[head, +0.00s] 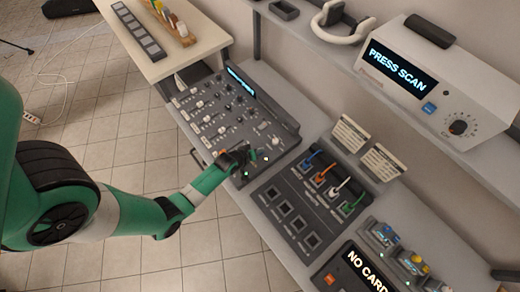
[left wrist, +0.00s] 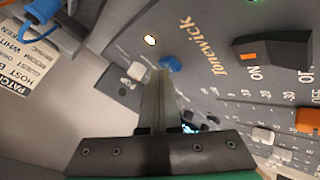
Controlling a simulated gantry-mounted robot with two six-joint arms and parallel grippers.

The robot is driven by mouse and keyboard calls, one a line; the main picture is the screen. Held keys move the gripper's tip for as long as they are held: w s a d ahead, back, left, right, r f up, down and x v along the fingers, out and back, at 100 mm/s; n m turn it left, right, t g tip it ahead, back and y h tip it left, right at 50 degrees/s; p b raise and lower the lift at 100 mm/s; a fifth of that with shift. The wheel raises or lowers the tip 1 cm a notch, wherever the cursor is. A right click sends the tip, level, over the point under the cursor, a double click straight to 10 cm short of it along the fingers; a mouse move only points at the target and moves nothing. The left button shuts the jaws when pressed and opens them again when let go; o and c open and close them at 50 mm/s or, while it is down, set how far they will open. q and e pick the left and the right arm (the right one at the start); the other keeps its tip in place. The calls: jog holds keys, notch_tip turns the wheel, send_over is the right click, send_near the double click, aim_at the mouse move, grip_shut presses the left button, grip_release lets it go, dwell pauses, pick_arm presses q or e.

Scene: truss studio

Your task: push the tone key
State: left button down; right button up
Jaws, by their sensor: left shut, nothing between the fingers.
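My left gripper (head: 247,156) is over the near right corner of the grey mixing console (head: 262,108). In the left wrist view its closed fingers (left wrist: 163,75) point at a small blue key (left wrist: 171,63) on the console face, by the word "Tonewick". The fingertips are right at the blue key; I cannot tell whether they touch it. No readable label marks it as the tone key. A lit whitish spot (left wrist: 150,40) shows beside it. In the head view the gripper hides this part of the console. My right gripper is not in view.
A patch panel (head: 290,227) with coloured plugs stands right of the console. A "NO CARD" unit (head: 331,278) is in front. A "PRESS SCAN" box (head: 435,92) sits on the shelf behind. A black switch (left wrist: 272,47) and several knobs are near the fingers.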

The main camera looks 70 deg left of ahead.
pick_arm(q)
notch_tip(320, 180, up, 6)
jog(key=p, duration=0.5)
jog(key=shift+p, duration=0.4)
